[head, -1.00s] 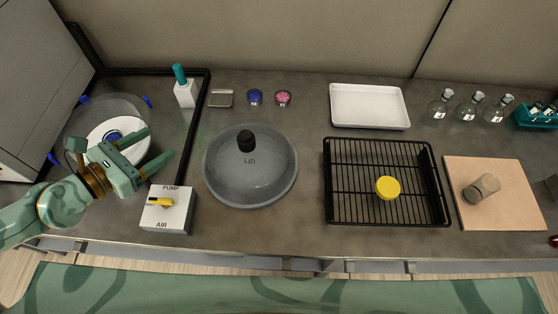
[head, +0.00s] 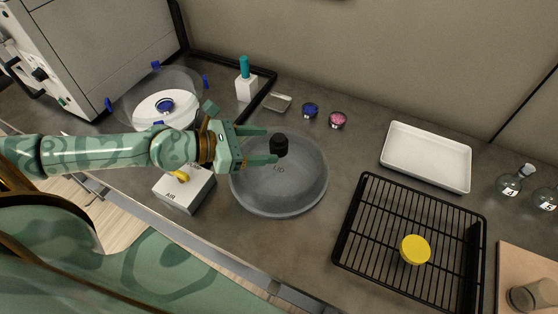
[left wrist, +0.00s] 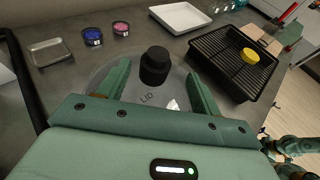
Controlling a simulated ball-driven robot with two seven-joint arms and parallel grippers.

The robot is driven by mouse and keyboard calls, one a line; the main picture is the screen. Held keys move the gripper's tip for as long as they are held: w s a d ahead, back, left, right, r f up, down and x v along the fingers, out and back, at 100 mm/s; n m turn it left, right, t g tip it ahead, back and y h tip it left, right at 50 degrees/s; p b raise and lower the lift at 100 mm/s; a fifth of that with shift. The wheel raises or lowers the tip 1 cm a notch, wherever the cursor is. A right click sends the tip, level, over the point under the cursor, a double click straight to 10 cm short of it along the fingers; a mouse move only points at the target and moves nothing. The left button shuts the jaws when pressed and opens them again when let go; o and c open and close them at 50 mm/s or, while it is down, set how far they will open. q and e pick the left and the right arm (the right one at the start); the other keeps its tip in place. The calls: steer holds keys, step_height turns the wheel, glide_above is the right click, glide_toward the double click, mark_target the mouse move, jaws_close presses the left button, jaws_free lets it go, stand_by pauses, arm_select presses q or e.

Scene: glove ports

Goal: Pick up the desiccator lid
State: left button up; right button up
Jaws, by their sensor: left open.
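The desiccator lid (head: 290,190) is a grey, see-through dome marked LID, lying on the bench in the middle of the head view. Its black knob (head: 279,146) stands up at the top. My left gripper (head: 271,146) is open, with its two fingers pointing at the knob from the left. In the left wrist view, the knob (left wrist: 155,66) shows between the fingertips or just beyond them, with gaps on both sides. I cannot tell how far the fingers reach along the knob. The gripper holds nothing.
The pump/air valve box (head: 185,189) stands under my left forearm. The desiccator base (head: 190,87) with blue clips is behind the arm. A black rack (head: 372,232) with a yellow disc (head: 415,249) lies right of the lid. A white tray (head: 427,157) lies behind the rack.

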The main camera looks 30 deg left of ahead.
mark_target(286, 143)
arm_select(q)
steer(key=shift+x, duration=1.2)
steer(key=x, duration=0.4)
steer(key=shift+w+f+b, duration=0.15)
steer(key=shift+w+b, duration=0.2)
steer(key=shift+b, duration=0.05)
steer(key=shift+a, duration=0.1)
jaws_close()
